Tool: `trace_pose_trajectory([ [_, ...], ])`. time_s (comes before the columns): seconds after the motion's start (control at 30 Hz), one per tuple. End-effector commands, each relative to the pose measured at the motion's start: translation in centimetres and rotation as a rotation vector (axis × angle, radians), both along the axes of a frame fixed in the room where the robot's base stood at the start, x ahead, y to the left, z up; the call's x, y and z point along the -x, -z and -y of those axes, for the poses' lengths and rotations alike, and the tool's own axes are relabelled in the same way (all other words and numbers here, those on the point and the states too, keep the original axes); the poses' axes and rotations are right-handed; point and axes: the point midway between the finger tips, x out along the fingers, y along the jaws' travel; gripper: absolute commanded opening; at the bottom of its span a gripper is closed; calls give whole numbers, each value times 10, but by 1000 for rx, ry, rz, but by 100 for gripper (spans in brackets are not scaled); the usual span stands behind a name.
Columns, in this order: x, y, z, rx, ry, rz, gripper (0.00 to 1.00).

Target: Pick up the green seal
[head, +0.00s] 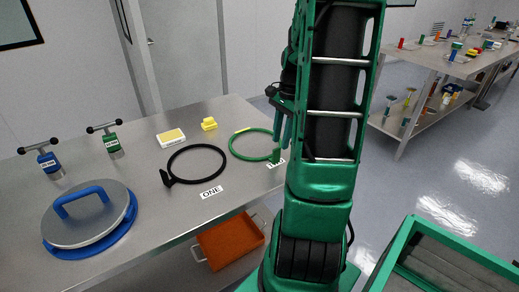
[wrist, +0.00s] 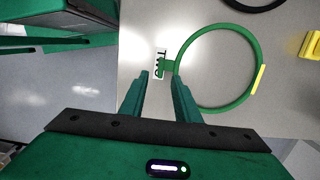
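The green seal is a flat ring with a yellow mark and a small tab. It lies on the steel table in the head view (head: 231,146), at the table's right side. In the wrist view the green seal (wrist: 216,26) is right of centre, its tab pointing left. My gripper (wrist: 160,77) is open and empty, with a clear gap between its fingers. The tab shows just beyond the fingertips, nearer the right finger; I cannot tell the height between them. In the head view my gripper (head: 282,140) is above the seal's right side, partly hidden by my arm.
A black ring (head: 195,146) lies left of the seal by the label ONE (head: 211,192). The steel table (head: 150,230) also holds a blue-handled lid (head: 112,220), T-handled tools, a yellow block (head: 209,124) and a yellow-white box (head: 171,138). An orange bin (head: 232,241) sits below.

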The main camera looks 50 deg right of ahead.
Motion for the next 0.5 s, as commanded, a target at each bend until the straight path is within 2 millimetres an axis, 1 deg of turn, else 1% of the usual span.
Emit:
trace_pose_trajectory([
  [0.03, 0, 5, -1, -2, 0, -1, 29],
  [0.27, -1, 19, -6, -1, -2, -1, 29],
  [0.43, -5, 42, -15, -3, -1, -2, 29],
  [0.5, -5, 51, -15, -3, 0, -2, 29],
])
